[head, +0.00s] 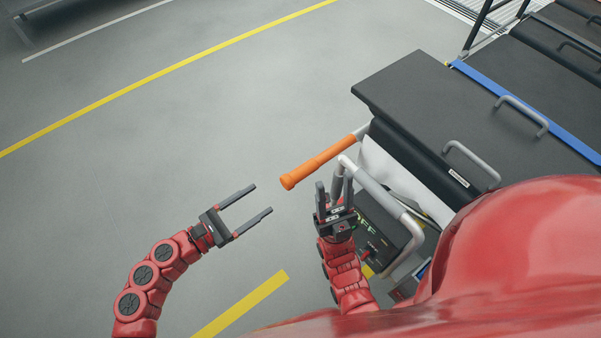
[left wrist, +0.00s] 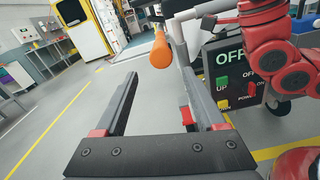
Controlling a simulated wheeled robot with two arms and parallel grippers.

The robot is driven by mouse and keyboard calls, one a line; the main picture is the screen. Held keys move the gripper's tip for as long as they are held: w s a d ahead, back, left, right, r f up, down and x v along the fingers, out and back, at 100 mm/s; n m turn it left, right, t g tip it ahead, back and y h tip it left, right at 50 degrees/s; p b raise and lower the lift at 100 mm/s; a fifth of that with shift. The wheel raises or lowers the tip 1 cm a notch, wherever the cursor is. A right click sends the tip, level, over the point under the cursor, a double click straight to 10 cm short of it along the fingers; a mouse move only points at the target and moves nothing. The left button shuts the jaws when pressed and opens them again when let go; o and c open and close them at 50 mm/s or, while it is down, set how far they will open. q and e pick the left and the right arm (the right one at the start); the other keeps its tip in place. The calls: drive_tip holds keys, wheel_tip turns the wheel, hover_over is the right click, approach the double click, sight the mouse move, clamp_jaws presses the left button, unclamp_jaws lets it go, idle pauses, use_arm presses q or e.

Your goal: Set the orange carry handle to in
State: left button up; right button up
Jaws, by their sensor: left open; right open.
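The orange carry handle (head: 318,163) sticks out to the left from the stretcher's end on a grey tube. In the left wrist view the orange carry handle (left wrist: 160,50) shows end-on, ahead of and above my left fingers. My left gripper (head: 263,198) is open and empty, left of and below the handle's free end in the head view, apart from it. My right gripper (head: 334,182) is open beside the bent grey tube (head: 372,185), just below the orange handle in the picture. Whether it touches the tube I cannot tell.
A dark control panel (left wrist: 228,72) with OFF lettering and coloured buttons sits below the handles. The black stretcher top (head: 430,95) with grey grab handles fills the right. Open grey floor (head: 150,160) with yellow lines lies to the left.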

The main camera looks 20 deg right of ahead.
sight(302, 172)
use_arm(q)
drive_tip(key=x, duration=1.4)
drive_tip(key=shift+s+d, duration=0.1)
drive_tip(key=shift+d, duration=0.1)
clamp_jaws()
idle(0.7)
